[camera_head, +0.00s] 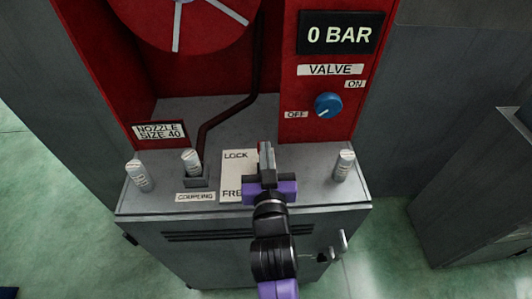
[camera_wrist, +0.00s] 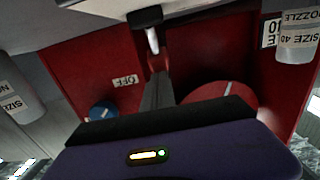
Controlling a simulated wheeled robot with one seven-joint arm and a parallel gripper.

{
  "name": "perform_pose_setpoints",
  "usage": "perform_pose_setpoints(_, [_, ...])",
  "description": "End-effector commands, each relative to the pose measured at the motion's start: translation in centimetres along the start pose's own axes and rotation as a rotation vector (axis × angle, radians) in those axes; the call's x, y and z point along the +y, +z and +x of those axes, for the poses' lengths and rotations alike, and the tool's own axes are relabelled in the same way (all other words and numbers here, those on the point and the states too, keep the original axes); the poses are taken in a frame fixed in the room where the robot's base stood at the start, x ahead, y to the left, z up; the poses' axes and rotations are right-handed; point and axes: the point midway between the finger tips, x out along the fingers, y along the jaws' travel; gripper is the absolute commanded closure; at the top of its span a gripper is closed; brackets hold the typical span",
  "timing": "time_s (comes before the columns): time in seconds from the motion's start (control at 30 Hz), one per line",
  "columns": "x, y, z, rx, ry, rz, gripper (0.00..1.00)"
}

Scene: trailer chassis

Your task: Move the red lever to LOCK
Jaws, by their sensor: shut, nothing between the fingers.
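A white plate (camera_head: 233,172) on the grey cabinet top reads LOCK at its far end and FRE, partly covered, at its near end. My gripper (camera_head: 266,148) is shut and empty over the right side of this plate. In the wrist view its dark fingers (camera_wrist: 157,92) are together. Just beyond their tips is a small red piece (camera_wrist: 157,62) joined to a pale metal rod (camera_wrist: 152,40) with a black block, which looks like the red lever. I cannot tell whether the fingers touch it. In the head view my gripper hides most of the lever, so its exact position is unclear.
White nozzles (camera_head: 139,175) stand at the left, in the COUPLING holder (camera_head: 195,180), and at the right (camera_head: 343,165) of the cabinet top. A red panel behind carries a blue valve knob (camera_head: 328,105) and a 0 BAR display (camera_head: 340,34). A red reel (camera_head: 185,20) is above.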

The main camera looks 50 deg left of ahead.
Motion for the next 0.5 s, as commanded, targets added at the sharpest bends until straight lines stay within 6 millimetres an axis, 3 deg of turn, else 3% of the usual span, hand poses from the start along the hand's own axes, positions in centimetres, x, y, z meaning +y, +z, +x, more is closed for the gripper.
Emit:
perform_pose_setpoints(0.33, [0.1, -0.2, 0.1, 0.003, 0.001, -0.001, 1.00])
perform_pose_setpoints(0.5, [0.2, -0.1, -1.2, 0.003, 0.003, 0.000, 1.00])
